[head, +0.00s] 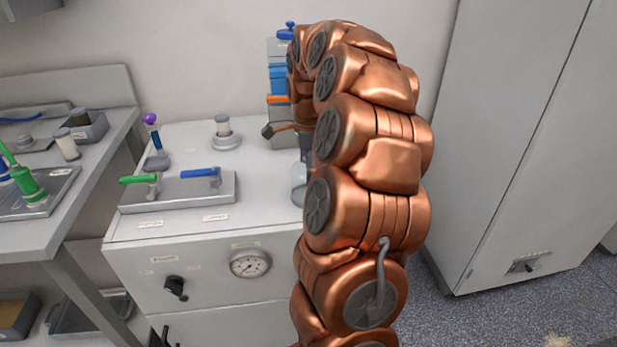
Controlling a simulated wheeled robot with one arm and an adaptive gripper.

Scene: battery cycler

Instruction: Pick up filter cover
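I cannot tell for sure which thing is the filter cover. A round grey base with a pale cylinder (225,133) stands upright at the back of the white cabinet top. A blue knobbed cap (287,32) sits at the top of a grey and blue unit (280,53) by the back wall, partly hidden by my copper arm. My gripper (285,130) is mostly hidden behind my arm, above the cabinet's right side. One dark finger points left, apart from the pale cylinder. Whether it is open or holds anything does not show.
A grey tray (225,199) with green-handled (139,180) and blue-handled (200,172) valves lies on the cabinet top (270,225). A purple-topped blue tool (156,142) stands behind it. A side bench (30,240) is at left, a tall cabinet (510,130) at right. Open top surrounds the pale cylinder.

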